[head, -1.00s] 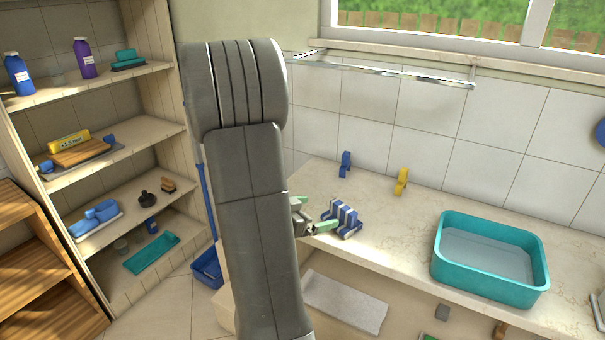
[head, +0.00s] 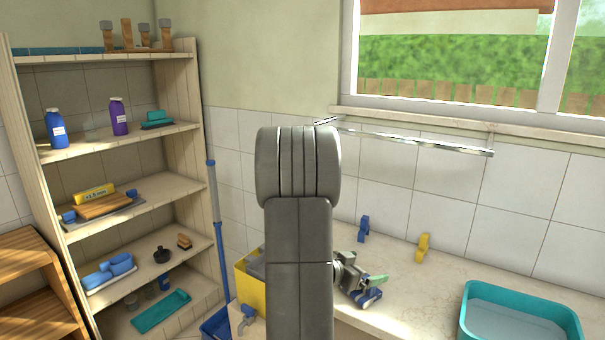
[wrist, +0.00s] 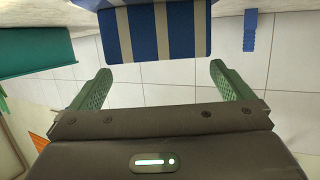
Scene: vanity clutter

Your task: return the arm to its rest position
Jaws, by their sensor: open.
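My arm (head: 298,250) stands upright in the middle of the head view and hides part of the counter. My gripper (head: 376,280) is low over the counter, right of the arm. In the wrist view my gripper (wrist: 162,70) has its two green fingers wide apart with nothing between them. A blue-and-pale striped thing (wrist: 155,35) lies just beyond the fingertips in the wrist view. It shows partly in the head view (head: 370,298), by the fingers; whether they touch cannot be told.
A teal basin (head: 520,297) stands on the counter (head: 425,300) at right. Blue (head: 363,228) and yellow (head: 422,246) clips are near the tiled wall. A metal rail (head: 420,140) juts out above. A loaded shelf (head: 205,130) stands left, with a yellow box (head: 247,292) beside my arm.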

